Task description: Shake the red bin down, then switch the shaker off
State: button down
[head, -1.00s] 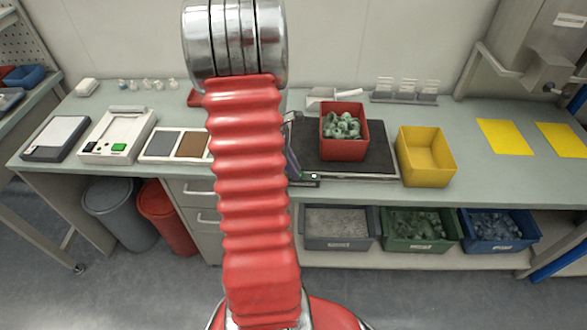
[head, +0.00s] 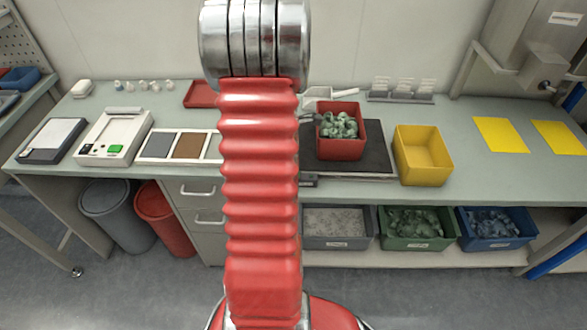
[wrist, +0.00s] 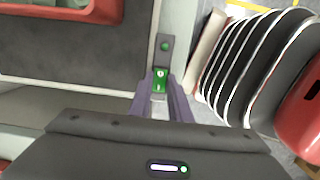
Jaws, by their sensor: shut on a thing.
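The red bin (head: 341,149) stands upright on the dark shaker plate (head: 375,162) in the head view and holds a heap of grey-green caps. In the wrist view, part of the red bin (wrist: 70,12) shows at the upper left on the shaker plate (wrist: 75,55). The shaker's green switch (wrist: 160,76) sits on a small grey panel beside the plate, with a round green lamp (wrist: 165,46) above it. My gripper (wrist: 160,92) has its purple fingers on both sides of the switch, shut on it. In the head view my arm hides the gripper.
A yellow bin (head: 424,165) stands right of the shaker, with yellow mats (head: 500,134) farther right. A scale (head: 56,140), a white device (head: 114,137) and a tray with grey and brown pads (head: 180,147) are on the left. Bins with parts fill the shelf below.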

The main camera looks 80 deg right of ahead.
jog(key=c, duration=1.6)
grip_release()
jog(key=shift+c, duration=0.2)
jog(key=shift+r, duration=0.1)
notch_tip(320, 180, up, 13)
jog(key=w, duration=0.1)
jog(key=shift+w+a+r, duration=0.2)
jog(key=shift+w, duration=0.2)
